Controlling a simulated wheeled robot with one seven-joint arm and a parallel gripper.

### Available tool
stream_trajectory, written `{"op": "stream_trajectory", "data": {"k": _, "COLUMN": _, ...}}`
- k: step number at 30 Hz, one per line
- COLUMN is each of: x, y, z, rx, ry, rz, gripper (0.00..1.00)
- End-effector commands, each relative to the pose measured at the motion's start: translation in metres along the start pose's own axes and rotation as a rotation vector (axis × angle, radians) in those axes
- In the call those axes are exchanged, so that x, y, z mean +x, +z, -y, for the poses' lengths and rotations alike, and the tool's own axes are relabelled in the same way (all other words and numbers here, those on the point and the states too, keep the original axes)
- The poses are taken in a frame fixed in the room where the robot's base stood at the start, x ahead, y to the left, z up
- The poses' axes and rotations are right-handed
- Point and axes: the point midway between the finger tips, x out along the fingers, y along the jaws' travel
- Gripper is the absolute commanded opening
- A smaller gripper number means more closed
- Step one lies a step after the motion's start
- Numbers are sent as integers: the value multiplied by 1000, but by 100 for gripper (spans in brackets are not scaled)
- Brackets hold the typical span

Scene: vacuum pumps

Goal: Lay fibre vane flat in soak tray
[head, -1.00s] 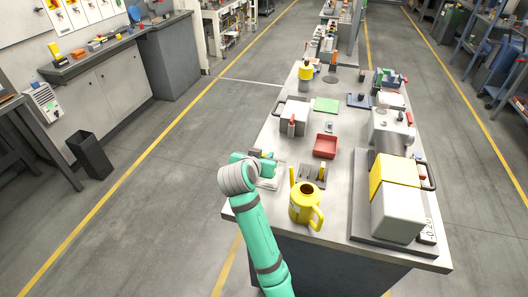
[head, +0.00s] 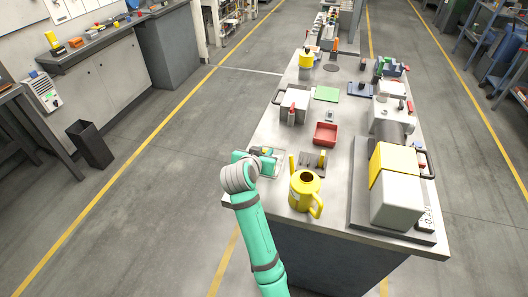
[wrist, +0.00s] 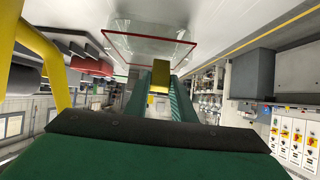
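My gripper (head: 268,155) is at the left near part of the bench, over or beside a clear shallow tray (head: 280,171), which looks like the soak tray. In the wrist view, a clear panel with a red rim (wrist: 150,46), apparently a tray, lies beyond the fingertips. The green fingers of my gripper (wrist: 160,88) are on both sides of a small yellow-brown piece (wrist: 159,76), likely the fibre vane. It appears pinched between them and stands edge-on rather than flat. Whether it touches the tray cannot be told.
A red tray (head: 326,133) and a green mat (head: 327,94) lie farther back. A large white-and-yellow unit (head: 396,187) fills the right side.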

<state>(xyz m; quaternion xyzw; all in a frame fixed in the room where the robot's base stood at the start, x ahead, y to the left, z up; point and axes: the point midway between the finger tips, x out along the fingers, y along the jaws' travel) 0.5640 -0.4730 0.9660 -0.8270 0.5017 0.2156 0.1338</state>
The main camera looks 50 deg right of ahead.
Motion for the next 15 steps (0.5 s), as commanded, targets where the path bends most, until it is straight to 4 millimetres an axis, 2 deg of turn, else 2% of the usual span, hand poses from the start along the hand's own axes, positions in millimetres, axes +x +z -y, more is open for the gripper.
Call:
{"op": "stream_trajectory", "data": {"k": 1, "x": 4, "y": 13, "z": 0, "rx": -6, "ry": 5, "rz": 30, "gripper": 32}}
{"op": "stream_trajectory", "data": {"k": 3, "x": 4, "y": 14, "z": 0, "rx": -7, "ry": 5, "rz": 31, "gripper": 44}}
{"op": "stream_trajectory", "data": {"k": 15, "x": -1, "y": 15, "z": 5, "rx": -11, "ry": -3, "rz": 32, "gripper": 44}}
